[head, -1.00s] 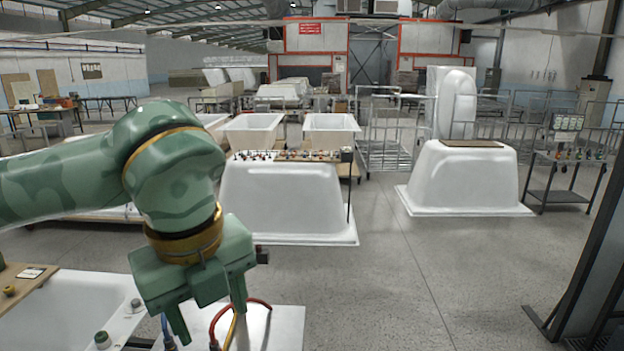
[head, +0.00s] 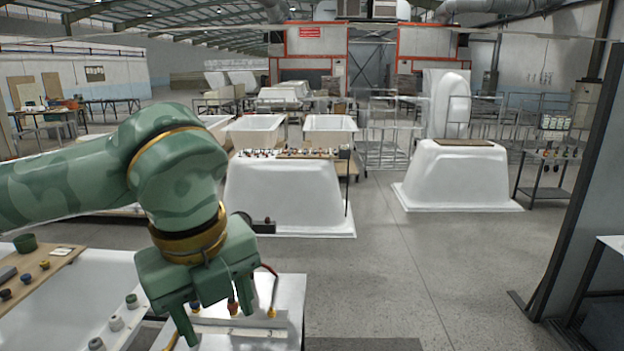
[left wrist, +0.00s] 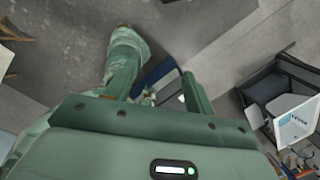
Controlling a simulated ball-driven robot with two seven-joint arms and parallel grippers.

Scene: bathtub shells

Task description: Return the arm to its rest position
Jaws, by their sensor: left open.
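My left arm comes in from the left in the head view, bent at a green camouflage elbow-like joint. Its left gripper (head: 217,322) hangs fingers down above a white surface (head: 285,310) at the bottom. The two fingers stand apart with nothing seen between them. In the left wrist view the same open gripper (left wrist: 158,88) shows two spread green fingers over grey floor. My right gripper is not in view.
A white tub shell (head: 75,310) with a wooden board (head: 35,272) and small knobs is at lower left. Upturned tubs (head: 285,200) (head: 458,180) stand ahead. A dark post (head: 575,190) rises at right. The grey floor between is clear.

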